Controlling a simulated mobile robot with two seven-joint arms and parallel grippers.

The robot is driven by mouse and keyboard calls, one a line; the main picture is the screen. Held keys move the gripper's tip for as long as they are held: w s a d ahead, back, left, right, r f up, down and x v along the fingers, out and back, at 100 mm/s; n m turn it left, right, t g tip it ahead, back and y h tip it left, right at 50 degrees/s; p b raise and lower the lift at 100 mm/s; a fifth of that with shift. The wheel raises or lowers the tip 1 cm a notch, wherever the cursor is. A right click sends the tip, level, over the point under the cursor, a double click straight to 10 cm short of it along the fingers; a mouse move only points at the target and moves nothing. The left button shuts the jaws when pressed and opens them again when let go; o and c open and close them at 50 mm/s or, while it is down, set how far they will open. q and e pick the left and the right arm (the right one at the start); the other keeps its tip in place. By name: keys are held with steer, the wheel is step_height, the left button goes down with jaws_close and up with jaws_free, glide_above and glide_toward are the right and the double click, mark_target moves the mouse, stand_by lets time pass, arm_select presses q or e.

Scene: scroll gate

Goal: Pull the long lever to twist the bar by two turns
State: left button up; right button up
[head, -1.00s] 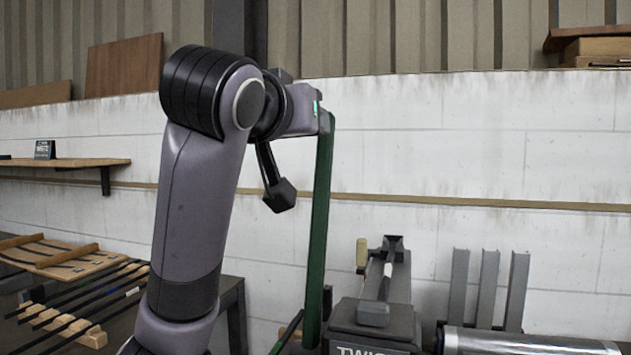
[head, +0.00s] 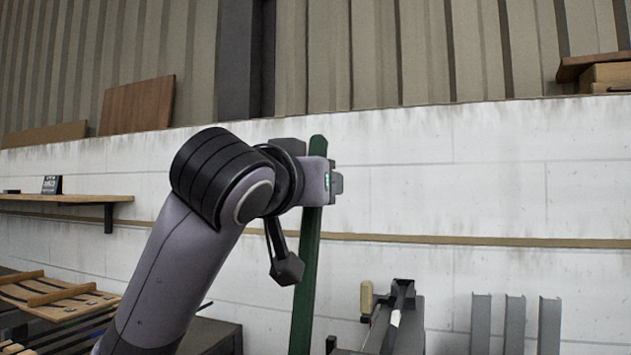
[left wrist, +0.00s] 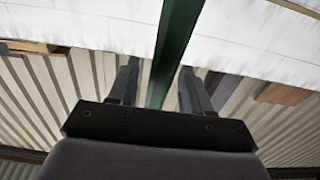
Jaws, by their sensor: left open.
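The long lever (head: 308,265) is a dark green bar standing nearly upright in the head view, its top tilted slightly right. Its lower end and the bar it twists are out of frame. My left gripper (head: 336,183) is at the lever's upper part, in front of it, and the lever's top sticks up above it. In the left wrist view the lever (left wrist: 175,45) runs down toward the palm between the two spread fingers of my left gripper (left wrist: 158,72). The fingers stand apart from it on both sides. My right gripper is not in view.
A grey device with a wooden handle (head: 366,298) stands right of the lever. Several grey upright posts (head: 515,322) are further right. A wall shelf (head: 65,198) and a slatted wooden rack (head: 50,296) are at the left. A white block wall (head: 450,180) is behind.

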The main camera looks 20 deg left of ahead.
arm_select(q)
steer(key=shift+w, duration=0.55)
steer(key=shift+c, duration=0.3)
jaws_close()
steer(key=shift+s, duration=0.1)
